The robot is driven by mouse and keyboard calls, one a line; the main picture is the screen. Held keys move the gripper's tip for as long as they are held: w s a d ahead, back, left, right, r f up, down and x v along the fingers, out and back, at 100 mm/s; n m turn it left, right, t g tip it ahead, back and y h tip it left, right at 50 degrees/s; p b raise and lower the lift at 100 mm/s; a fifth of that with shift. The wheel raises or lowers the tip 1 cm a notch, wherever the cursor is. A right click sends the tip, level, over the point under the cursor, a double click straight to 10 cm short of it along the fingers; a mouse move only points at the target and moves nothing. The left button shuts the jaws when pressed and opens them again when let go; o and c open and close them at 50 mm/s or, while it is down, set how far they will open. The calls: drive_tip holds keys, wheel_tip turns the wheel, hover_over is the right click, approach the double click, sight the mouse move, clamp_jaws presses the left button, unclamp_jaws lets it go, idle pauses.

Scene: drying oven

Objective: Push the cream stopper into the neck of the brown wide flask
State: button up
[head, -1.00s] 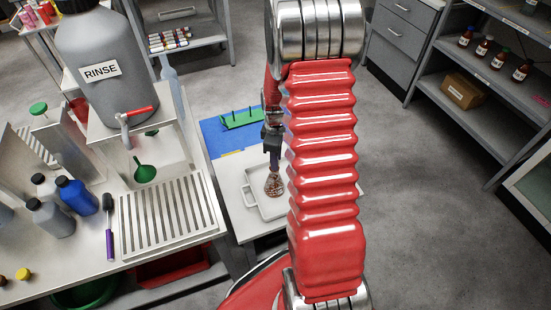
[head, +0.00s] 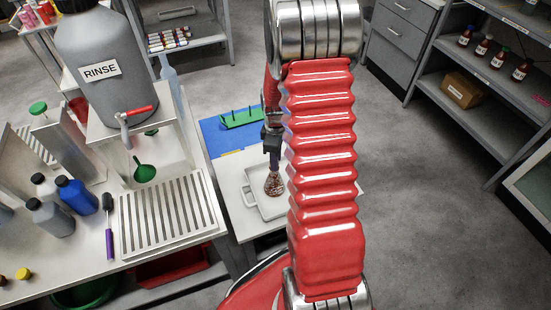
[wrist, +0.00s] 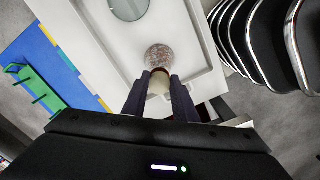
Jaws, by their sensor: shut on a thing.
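The brown wide flask (head: 274,186) stands on a white tray (head: 250,194), below my gripper (head: 273,153) in the head view. In the wrist view the flask (wrist: 159,56) shows a round, speckled body with a reddish-brown rim at its near end. The cream stopper (wrist: 158,84) is between my gripper's two dark fingers, which are shut on it. The stopper lies in line with the flask neck, right at its rim. The fingers hide its sides, so I cannot tell how far it sits in the neck.
A green rack with pegs (head: 241,118) stands on a blue mat (head: 215,140) behind the tray. A bench with a grey RINSE bottle (head: 105,85) and a slotted drain plate (head: 160,215) is at the left. Shelves with brown bottles (head: 482,48) are at the right.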

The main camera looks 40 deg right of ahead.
drive_tip(key=shift+f, duration=0.65)
idle(0.9)
drive_tip(key=o, duration=1.6)
drive_tip(key=shift+c, duration=0.2)
drive_tip(key=shift+r, duration=0.1)
drive_tip(key=shift+r, duration=3.45)
